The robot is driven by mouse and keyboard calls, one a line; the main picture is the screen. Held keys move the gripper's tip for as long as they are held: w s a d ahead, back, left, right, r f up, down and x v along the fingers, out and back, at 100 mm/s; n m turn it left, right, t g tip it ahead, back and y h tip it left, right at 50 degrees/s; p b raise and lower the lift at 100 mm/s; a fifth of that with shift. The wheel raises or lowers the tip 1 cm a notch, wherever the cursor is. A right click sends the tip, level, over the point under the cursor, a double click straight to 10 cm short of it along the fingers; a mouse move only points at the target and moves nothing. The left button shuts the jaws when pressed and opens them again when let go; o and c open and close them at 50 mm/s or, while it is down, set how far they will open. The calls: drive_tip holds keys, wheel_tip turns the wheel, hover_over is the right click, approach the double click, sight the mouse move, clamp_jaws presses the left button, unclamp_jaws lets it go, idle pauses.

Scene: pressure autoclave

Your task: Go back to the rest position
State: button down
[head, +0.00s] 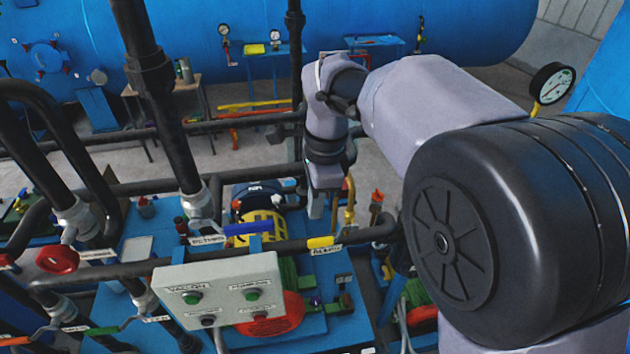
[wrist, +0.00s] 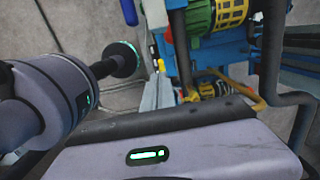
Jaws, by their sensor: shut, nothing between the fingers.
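My gripper (head: 318,208) points down at the end of my grey arm, in the middle of the head view. It is above and behind the white control box, close to the pump unit and the dark pipes. Its fingers look closed, with nothing held between them. In the wrist view the narrow grey fingers (wrist: 158,92) show near the middle, with pump parts beyond them. My arm reaches in from the right of the head view and covers part of the scene behind it.
A white control box (head: 222,292) with green buttons stands in front. A dark horizontal pipe (head: 285,247) with a yellow tag runs behind it. A yellow-and-blue pump (head: 258,226) is left of my gripper. A pressure gauge (head: 552,84) and a large blue tank (head: 180,32) are farther back.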

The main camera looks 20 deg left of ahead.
wheel_tip(320, 180, up, 5)
drive_tip(key=w+d, duration=0.1)
drive_tip(key=d, duration=0.1)
drive_tip(key=s+d+f+n+t+y+b, duration=0.1)
drive_tip(key=s+d+f+n+t+b, duration=0.1)
drive_tip(key=d+f+b, duration=1)
drive_tip(key=s+d+f+n+t+b, duration=0.2)
drive_tip(key=s+d+f+b, duration=0.4)
drive_tip(key=f+b, duration=0.5)
drive_tip(key=s+d+f+n+t+b, duration=0.2)
drive_tip(key=s+d+f+b, duration=0.5)
drive_tip(key=f+b, duration=0.4)
drive_tip(key=shift+s+f+n+b, duration=0.15)
drive_tip(key=shift+s+n+b, duration=0.3)
drive_tip(key=shift+n, duration=0.15)
drive_tip(key=shift+d, duration=0.1)
